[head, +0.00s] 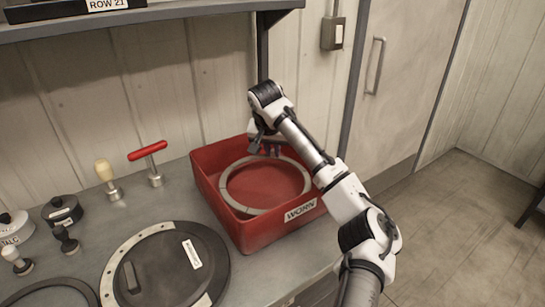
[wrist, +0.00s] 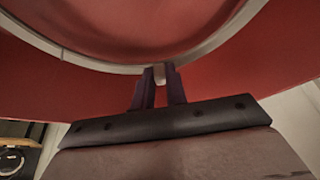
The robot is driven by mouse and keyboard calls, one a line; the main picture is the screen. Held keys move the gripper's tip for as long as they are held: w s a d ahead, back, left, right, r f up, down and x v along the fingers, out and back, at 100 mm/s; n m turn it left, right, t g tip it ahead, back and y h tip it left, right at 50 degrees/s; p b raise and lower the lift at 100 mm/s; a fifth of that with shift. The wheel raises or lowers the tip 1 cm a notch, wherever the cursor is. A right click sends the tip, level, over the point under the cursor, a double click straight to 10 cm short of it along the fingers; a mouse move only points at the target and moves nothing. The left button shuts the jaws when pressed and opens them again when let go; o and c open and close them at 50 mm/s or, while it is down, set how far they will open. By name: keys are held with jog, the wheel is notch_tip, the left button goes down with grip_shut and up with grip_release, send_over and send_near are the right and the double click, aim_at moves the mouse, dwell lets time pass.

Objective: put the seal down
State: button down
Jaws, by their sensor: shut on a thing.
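The seal is a thin grey ring (head: 229,196). In the head view it is inside the red bin labelled WORN (head: 253,237). My gripper (head: 266,150) is at the ring's far edge, inside the bin's rim. In the wrist view the two dark fingers of my gripper (wrist: 159,82) are shut on the rim of the seal (wrist: 205,50), with the red bin surface beyond. I cannot tell whether the ring touches the bin floor or hangs just above it.
Left of the bin lie a dark round plate (head: 185,262), a red T-handle tool (head: 150,160) and a wooden-handled tool (head: 107,178). Black and white knobs and a TALC container (head: 14,228) stand at far left. A shelf (head: 180,9) overhangs the back. Open floor lies right.

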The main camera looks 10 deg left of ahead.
notch_tip(320, 180, down, 3)
jog(key=shift+f, duration=0.1)
jog(key=c, duration=1.4)
grip_release()
jog(key=b+v, duration=0.1)
jog(key=v, duration=1.1)
jog(key=shift+b, duration=0.3)
